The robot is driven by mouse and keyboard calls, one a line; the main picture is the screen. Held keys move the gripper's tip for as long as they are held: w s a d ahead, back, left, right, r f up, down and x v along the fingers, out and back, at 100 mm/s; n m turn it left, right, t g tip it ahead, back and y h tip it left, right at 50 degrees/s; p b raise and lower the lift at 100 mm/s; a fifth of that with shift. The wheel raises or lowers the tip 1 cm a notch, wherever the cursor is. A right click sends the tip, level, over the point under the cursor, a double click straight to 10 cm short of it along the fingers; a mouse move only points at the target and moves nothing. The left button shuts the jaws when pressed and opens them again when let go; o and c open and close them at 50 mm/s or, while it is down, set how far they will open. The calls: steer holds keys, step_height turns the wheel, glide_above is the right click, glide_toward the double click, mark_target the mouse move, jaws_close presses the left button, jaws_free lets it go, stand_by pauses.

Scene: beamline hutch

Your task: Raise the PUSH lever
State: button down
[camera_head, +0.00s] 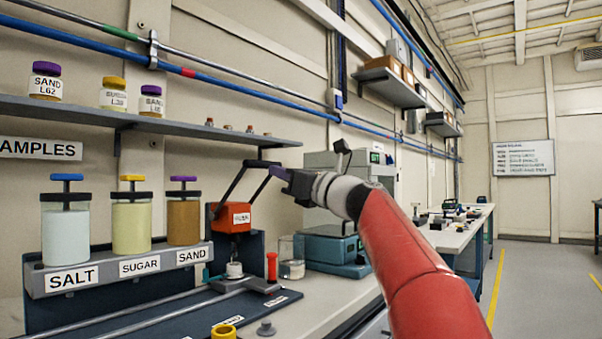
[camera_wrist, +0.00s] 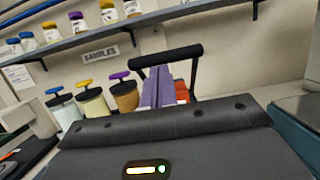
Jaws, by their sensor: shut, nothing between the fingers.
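The PUSH lever is a black U-shaped handle (camera_head: 232,182) on an orange-red block (camera_head: 234,217) on the bench. Its arms slope up from the block to a crossbar near my gripper. My gripper (camera_head: 272,172) is at the crossbar's right end in the head view, with purple fingers shut and empty. In the wrist view the fingers (camera_wrist: 162,72) point to the handle (camera_wrist: 168,56), and the crossbar spans just above their tips. I cannot tell whether they touch it. The orange-red block (camera_wrist: 182,92) is mostly hidden behind the fingers there.
SALT (camera_head: 66,232), SUGAR (camera_head: 131,225) and SAND (camera_head: 183,221) dispensers stand left of the lever. A shelf (camera_head: 140,112) with jars is above. A glass beaker (camera_head: 291,260) and a teal-based instrument (camera_head: 333,250) stand to the right. A dark tray (camera_head: 170,322) lies in front.

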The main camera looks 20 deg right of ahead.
steer(key=shift+x, duration=1.1)
steer(key=shift+w+a+r+p, duration=0.15)
steer(key=shift+r+p, duration=0.35)
steer(key=shift+p, duration=0.3)
steer(key=shift+w+a+r+p, duration=0.3)
steer(key=shift+r+p, duration=0.2)
steer(key=shift+p, duration=0.2)
